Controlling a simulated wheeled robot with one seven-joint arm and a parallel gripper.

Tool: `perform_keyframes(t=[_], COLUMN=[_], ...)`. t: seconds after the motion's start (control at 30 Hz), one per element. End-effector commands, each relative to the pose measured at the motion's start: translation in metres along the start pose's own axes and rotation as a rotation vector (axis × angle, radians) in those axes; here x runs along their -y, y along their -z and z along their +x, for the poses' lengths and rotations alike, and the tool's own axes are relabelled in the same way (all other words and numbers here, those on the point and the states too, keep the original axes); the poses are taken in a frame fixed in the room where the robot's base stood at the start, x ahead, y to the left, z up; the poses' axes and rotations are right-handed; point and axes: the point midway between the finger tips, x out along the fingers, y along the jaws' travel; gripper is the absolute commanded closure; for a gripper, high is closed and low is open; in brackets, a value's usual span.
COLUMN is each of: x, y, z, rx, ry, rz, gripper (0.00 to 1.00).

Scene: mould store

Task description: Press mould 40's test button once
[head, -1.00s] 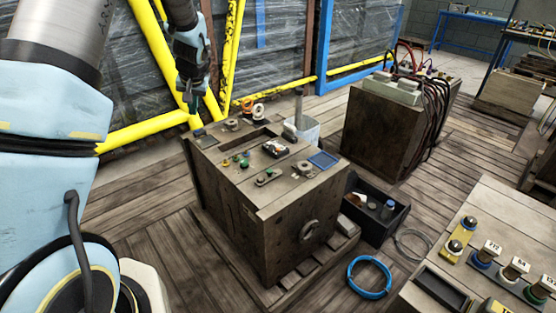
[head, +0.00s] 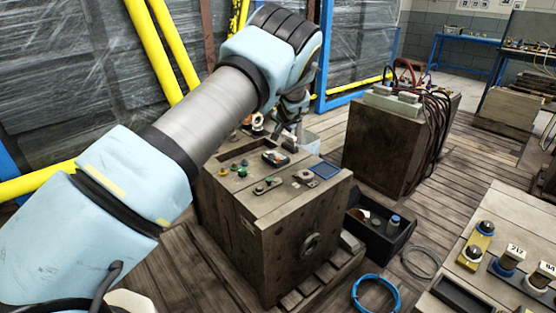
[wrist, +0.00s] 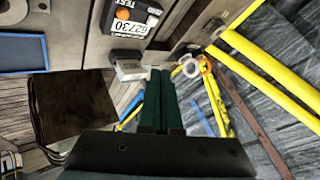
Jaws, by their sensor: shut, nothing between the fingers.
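A small unit with a counter (wrist: 130,28) lies on the wooden mould box (head: 270,240); it also shows in the head view (head: 275,158). In the wrist view it has an orange button (wrist: 122,14) beside the word TEST and a pale button (wrist: 152,20). Its writing appears upside down. I cannot make out a number 40 anywhere. My gripper (wrist: 156,74) is shut, its green fingers together and empty. The fingertips point toward the box top, near a pale block (wrist: 130,66), and appear apart from the buttons. In the head view my arm hides part of the box's far left.
Several coloured buttons (head: 233,167), a blue tray (head: 325,170) and a round fitting (head: 304,177) sit on the box top. A black bin (head: 380,232) and blue coil (head: 374,294) lie to the right. A cabled crate (head: 385,145) stands behind.

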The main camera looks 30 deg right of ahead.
Motion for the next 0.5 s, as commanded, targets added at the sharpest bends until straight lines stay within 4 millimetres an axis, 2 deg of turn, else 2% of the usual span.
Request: perform_keyframes(t=[0.27,0.5], x=[-0.004,-0.016], y=[-0.005,-0.018], z=[0.005,0.023], rx=[0.002,0.004], ry=[0.0,0.0], rz=[0.0,0.001], gripper=[1.0,1.0])
